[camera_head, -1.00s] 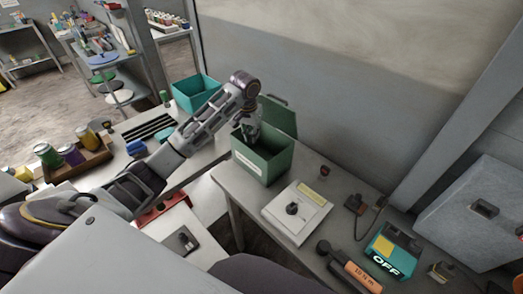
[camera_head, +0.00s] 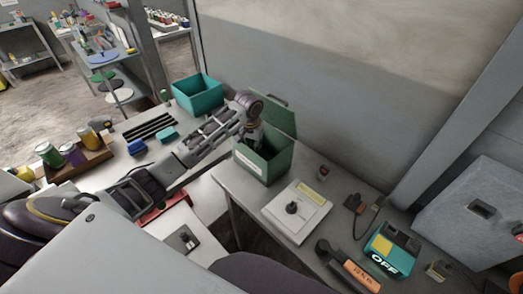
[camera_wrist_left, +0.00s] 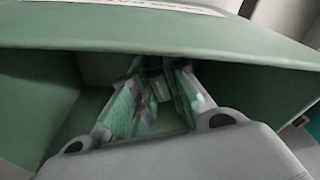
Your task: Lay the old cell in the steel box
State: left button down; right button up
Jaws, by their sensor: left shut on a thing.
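In the left wrist view, the box wall (camera_wrist_left: 200,38) crosses the top, and my left gripper (camera_wrist_left: 155,92) is inside the opening, shut on a small greyish thing (camera_wrist_left: 158,88). That thing is blurred; it looks like the old cell. My right gripper is not in view.
A teal bin (camera_head: 197,95) stands behind on the left table, with a wooden tray of jars (camera_head: 77,165).

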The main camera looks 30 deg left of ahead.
pick_arm(q)
jog(key=d, duration=0.1)
jog(key=d+p, duration=0.1)
jog(key=d, duration=0.1)
jog(key=shift+w+d+f, duration=0.1)
jog(key=shift+d+f, duration=0.05)
jog(key=shift+f, duration=0.4)
jog(key=shift+f, duration=0.65)
jog(key=c, duration=1.4)
grip_release()
jog(key=shift+r, duration=0.2)
jog(key=shift+r, duration=0.6)
jog(key=r, duration=0.4)
jog(key=s+r+b, duration=0.1)
jog(key=r, duration=0.6)
jog(key=shift+s+r+b, duration=0.3)
jog(key=shift+s, duration=0.1)
jog(key=shift+s+d+f, duration=0.1)
jog(key=shift+f, duration=0.05)
